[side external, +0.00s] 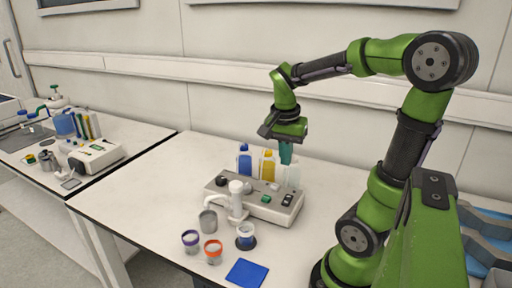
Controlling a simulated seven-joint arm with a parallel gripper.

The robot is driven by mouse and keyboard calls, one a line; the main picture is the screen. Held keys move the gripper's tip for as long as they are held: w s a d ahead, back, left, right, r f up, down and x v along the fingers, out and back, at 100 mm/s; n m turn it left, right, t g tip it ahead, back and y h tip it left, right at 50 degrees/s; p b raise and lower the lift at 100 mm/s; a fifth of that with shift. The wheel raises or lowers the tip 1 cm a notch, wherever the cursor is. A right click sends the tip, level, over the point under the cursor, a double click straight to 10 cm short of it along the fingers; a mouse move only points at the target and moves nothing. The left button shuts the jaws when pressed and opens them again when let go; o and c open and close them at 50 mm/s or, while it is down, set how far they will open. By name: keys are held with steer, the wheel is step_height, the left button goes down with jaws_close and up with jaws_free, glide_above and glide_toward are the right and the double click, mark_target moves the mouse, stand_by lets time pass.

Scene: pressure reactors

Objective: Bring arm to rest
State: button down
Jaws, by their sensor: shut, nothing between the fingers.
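My green arm stands at the right of the bench and reaches over to the left. My gripper (285,152) points down above the back of the white reactor unit (262,207), close to the bottles there. Its fingers are small and teal in this view and are together, with nothing between them. I cannot tell whether the fingertips touch the clear bottle behind the unit.
A blue bottle (245,160) and a yellow bottle (267,165) stand behind the unit. The bench's left part is clear.

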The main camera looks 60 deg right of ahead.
steer(key=w+a+r+n+t+y, duration=0.1)
steer(key=a+r+n+t, duration=0.1)
steer(key=a+n, duration=0.5)
steer(key=a+r+n+t+y, duration=0.1)
steer(key=a+n+t, duration=0.4)
steer(key=a, duration=0.6)
steer(key=shift+w+a+r+n+t+y, duration=0.3)
steer(key=shift+w+a+r+n+y, duration=0.1)
steer(key=shift+n+y, duration=0.45)
